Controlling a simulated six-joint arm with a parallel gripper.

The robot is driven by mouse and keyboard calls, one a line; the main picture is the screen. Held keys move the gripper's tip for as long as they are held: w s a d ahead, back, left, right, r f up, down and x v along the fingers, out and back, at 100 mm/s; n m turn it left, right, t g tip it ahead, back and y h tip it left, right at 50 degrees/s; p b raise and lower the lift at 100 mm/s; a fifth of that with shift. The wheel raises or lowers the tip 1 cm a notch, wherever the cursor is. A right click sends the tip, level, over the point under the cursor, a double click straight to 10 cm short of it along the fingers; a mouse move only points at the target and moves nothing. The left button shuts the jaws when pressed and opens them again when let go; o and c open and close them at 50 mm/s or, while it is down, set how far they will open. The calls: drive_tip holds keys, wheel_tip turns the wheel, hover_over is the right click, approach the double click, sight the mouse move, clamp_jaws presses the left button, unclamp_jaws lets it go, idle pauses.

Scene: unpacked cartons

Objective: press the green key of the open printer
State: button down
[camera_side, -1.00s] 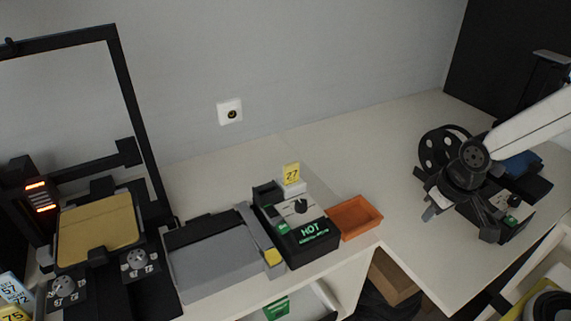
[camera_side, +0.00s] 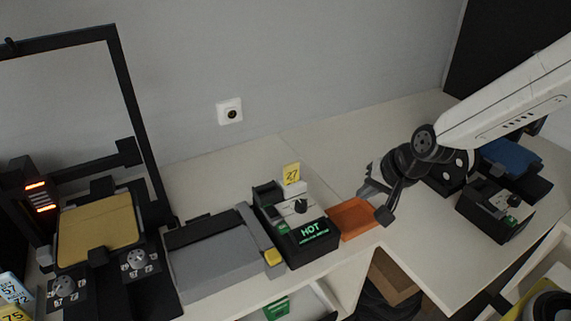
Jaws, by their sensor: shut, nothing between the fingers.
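The machine in the middle has a grey plate (camera_side: 215,260) and a black control box (camera_side: 303,252) with a lit green HOT display (camera_side: 312,230). A small green patch, perhaps the green key (camera_side: 283,228), shows on its top left of the display, near a black knob. I cannot tell for certain which machine is the open printer; a black-framed one with a gold bed (camera_side: 95,228) stands at the left. My gripper (camera_side: 377,202) is shut and empty. It appears above the right edge of the orange tray, to the right of the HOT box and apart from it.
The orange tray (camera_side: 349,226) sits just right of the HOT box. A yellow 27 tag (camera_side: 292,173) stands behind that box. A similar black box (camera_side: 490,222) stands at the right by a blue part (camera_side: 508,160). The counter's front edge is close.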

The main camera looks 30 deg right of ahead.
drive_tip(key=w+a+r+m+t, duration=0.2)
drive_tip(key=w+a+m, duration=0.3)
drive_tip(key=a+m, duration=0.2)
drive_tip(key=r+m+t, duration=0.1)
drive_tip(key=m, duration=0.8)
hover_over(287, 228)
drive_tip(key=shift+a, duration=0.1)
drive_tip(key=shift+f, duration=0.15)
drive_tip(key=shift+f, duration=4.25)
